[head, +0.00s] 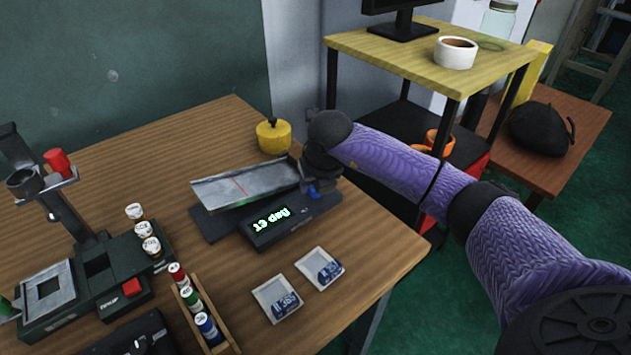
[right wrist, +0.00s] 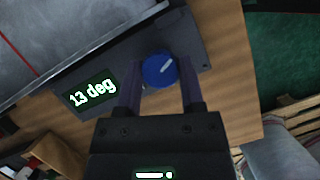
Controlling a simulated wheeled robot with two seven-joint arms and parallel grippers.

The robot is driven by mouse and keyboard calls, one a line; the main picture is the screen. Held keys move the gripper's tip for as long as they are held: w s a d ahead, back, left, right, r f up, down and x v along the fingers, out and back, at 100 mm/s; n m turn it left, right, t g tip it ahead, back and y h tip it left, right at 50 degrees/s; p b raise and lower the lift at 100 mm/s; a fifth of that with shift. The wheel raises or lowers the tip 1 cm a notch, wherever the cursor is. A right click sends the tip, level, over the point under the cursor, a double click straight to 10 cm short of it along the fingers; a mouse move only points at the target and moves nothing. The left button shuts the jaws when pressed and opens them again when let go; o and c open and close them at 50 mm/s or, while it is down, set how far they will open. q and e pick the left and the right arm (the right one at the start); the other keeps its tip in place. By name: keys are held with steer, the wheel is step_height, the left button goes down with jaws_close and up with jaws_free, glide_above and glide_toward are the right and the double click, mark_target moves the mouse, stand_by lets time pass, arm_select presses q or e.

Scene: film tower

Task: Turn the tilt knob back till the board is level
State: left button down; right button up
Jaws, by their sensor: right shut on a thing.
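The grey board (head: 245,184) with a red line sits tilted over its dark base (head: 215,228) on the wooden table. In the head view the knob (head: 313,192) shows partly below my right gripper (head: 322,180). My left gripper is not in view.
A yellow pot (head: 273,137) stands behind the board. Two white packets (head: 298,283) lie in front of the base. A yellow-topped shelf (head: 400,50) stands beyond the table.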

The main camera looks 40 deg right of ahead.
steer(key=shift+c, duration=1.2)
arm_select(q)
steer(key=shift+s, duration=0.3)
arm_select(e)
jaws_close()
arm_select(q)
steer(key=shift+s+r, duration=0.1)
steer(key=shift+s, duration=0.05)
arm_select(e)
steer(key=n+y, duration=0.1)
steer(key=n, duration=0.2)
steer(key=shift+d, duration=0.1)
steer(key=n+y, duration=0.1)
steer(key=n, duration=0.2)
steer(key=shift+n+y, duration=0.3)
steer(key=n, duration=0.2)
steer(key=shift+w+d+n+y+b, duration=0.1)
steer(key=shift+n+y+b, duration=0.2)
steer(key=shift+y+b, duration=0.1)
steer(key=n+g+y+b, duration=0.1)
steer(key=n, duration=0.2)
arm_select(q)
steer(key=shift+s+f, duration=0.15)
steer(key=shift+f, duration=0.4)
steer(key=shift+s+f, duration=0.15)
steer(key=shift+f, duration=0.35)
arm_select(e)
steer(key=shift+n, duration=0.3)
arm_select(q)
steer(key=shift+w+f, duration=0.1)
